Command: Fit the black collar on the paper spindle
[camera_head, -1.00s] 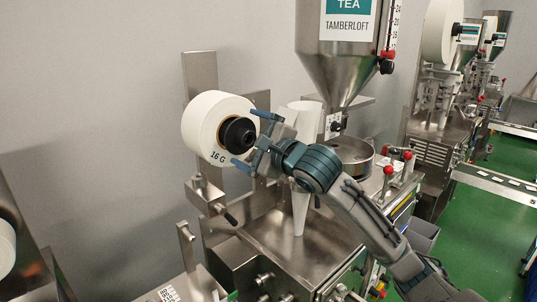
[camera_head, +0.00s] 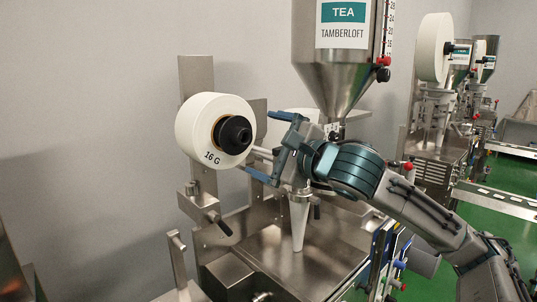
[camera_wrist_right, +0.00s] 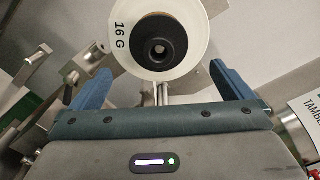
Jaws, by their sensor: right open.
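The black collar (camera_head: 233,134) sits at the centre of the white paper roll (camera_head: 199,118), which is marked 16 G and is mounted in front of the steel upright. The collar also shows in the right wrist view (camera_wrist_right: 157,50), face on, with a dark hole in its middle. The spindle itself is hidden by the roll and collar. My right gripper (camera_head: 262,147) is open and empty, just right of the collar and apart from it. In the wrist view its blue fingers (camera_wrist_right: 159,85) stand wide on either side, below the collar. My left gripper is not in view.
A pale cone (camera_head: 299,222) stands below the gripper over the steel machine top (camera_head: 262,250). More packing machines stand at the right, over a green floor (camera_head: 490,240).

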